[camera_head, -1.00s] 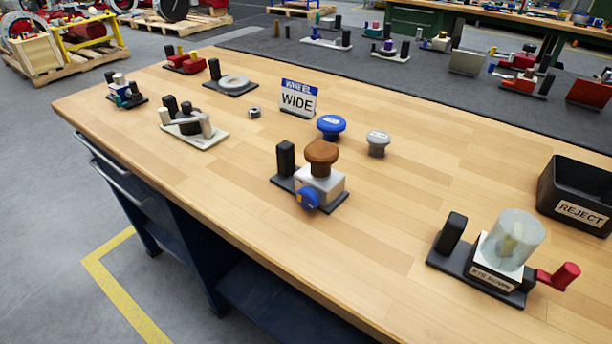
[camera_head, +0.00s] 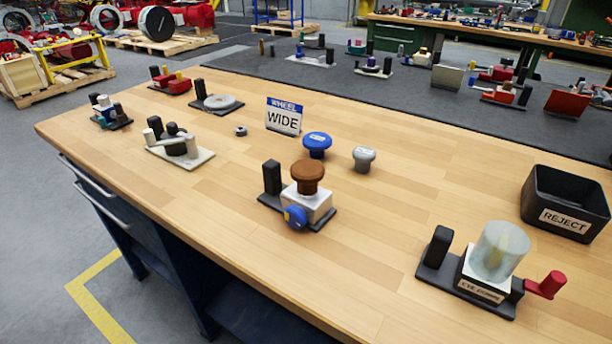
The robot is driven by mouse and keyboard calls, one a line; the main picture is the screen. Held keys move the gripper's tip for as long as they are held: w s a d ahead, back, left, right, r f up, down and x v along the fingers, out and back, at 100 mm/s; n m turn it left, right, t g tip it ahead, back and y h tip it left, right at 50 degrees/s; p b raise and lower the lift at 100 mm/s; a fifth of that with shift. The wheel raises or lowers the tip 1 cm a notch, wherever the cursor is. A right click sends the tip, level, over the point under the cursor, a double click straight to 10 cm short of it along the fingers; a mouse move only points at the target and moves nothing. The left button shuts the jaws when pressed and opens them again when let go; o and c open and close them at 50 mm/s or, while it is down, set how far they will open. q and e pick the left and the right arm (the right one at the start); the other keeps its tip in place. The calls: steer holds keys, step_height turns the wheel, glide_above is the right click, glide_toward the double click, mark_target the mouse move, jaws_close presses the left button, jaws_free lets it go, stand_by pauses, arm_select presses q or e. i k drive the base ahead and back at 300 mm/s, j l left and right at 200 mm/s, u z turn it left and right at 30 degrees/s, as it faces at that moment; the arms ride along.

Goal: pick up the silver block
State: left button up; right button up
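No loose silver block stands out clearly. A pale silver-white block (camera_head: 306,203) sits on a black base near the middle of the bench. A brown mushroom knob (camera_head: 308,172) is on top of it, a blue round wheel (camera_head: 295,217) is at its front, and a black upright post (camera_head: 271,178) stands beside it. A grey-silver mushroom knob (camera_head: 363,158) and a blue knob (camera_head: 317,144) stand behind it. I cannot tell for certain which piece is the silver block. Neither of my grippers is in view.
A black REJECT bin (camera_head: 567,190) stands at the right. A clear-domed fixture (camera_head: 498,252) with a red handle is at front right. A WIDE sign (camera_head: 284,118) stands behind the middle. Several small fixtures occupy the far left. The wooden bench top (camera_head: 400,200) between is clear.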

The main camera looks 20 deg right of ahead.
mark_target(277, 196)
steer(key=j+z, duration=0.1)
steer(key=z, duration=0.35)
steer(key=j+z, duration=0.1)
steer(key=z, duration=0.35)
steer(key=k+j+z, duration=0.4)
steer(key=j, duration=0.4)
steer(key=k+j+z, duration=0.45)
steer(key=k+j, duration=0.2)
steer(key=i, duration=0.9)
